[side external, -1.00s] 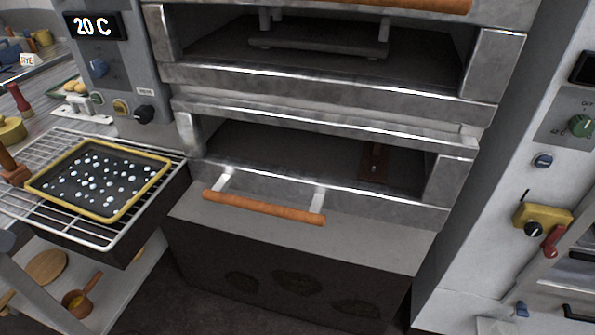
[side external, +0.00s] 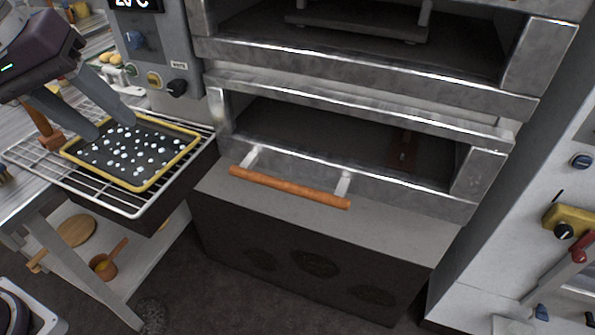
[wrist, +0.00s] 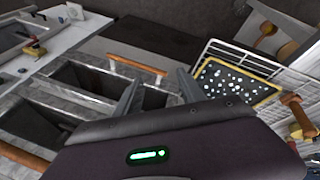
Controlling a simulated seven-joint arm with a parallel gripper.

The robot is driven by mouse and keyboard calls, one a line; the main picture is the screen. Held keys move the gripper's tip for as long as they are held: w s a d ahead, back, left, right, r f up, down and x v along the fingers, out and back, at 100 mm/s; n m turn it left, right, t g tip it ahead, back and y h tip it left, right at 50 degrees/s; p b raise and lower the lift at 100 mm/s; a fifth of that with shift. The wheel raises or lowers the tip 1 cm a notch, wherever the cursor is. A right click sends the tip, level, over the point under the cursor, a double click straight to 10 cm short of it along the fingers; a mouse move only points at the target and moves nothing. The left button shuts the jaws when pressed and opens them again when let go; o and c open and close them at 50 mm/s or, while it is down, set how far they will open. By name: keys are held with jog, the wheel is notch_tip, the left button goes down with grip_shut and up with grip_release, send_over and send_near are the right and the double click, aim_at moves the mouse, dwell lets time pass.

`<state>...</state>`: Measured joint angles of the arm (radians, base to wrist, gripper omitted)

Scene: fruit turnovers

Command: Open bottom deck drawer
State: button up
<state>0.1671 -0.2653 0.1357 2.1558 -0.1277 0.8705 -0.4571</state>
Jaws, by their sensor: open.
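The bottom deck (side external: 340,135) of the metal oven shows a dark interior through its front opening. An orange-brown wooden handle (side external: 290,187) on two pale brackets stands out in front of its lower edge. The handle also shows in the wrist view (wrist: 137,64). My gripper (side external: 118,115) is at the upper left of the side view, open and empty, with its fingers over the tray on the rack. It is to the left of the handle and apart from it. In the wrist view my gripper's two fingers (wrist: 158,78) are spread.
A yellow-rimmed dark tray (side external: 181,130) with white dots lies on a wire rack (side external: 130,203) left of the oven. An upper deck (side external: 350,68) is above. A grey cabinet with a yellow fitting (side external: 570,221) stands at right. The space before the handle is clear.

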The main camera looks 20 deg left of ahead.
jog(key=w+d+f+n+g, duration=0.1)
jog(key=w+d+f+n, duration=0.15)
jog(key=w, duration=0.45)
jog(key=w+d+f+n, duration=0.2)
jog(key=w+f+n, duration=0.1)
jog(key=w, duration=0.3)
jog(key=n+g+y, duration=0.1)
jog(key=n+y, duration=0.1)
jog(key=n, duration=0.5)
send_over(285, 183)
jog(key=s, duration=0.2)
notch_tip(285, 183, down, 18)
jog(key=f, duration=0.2)
jog(key=w+f, duration=0.1)
jog(key=f, duration=0.2)
jog(key=w+f, duration=0.1)
jog(key=f, duration=0.1)
jog(key=shift+f, duration=0.15)
grip_shut()
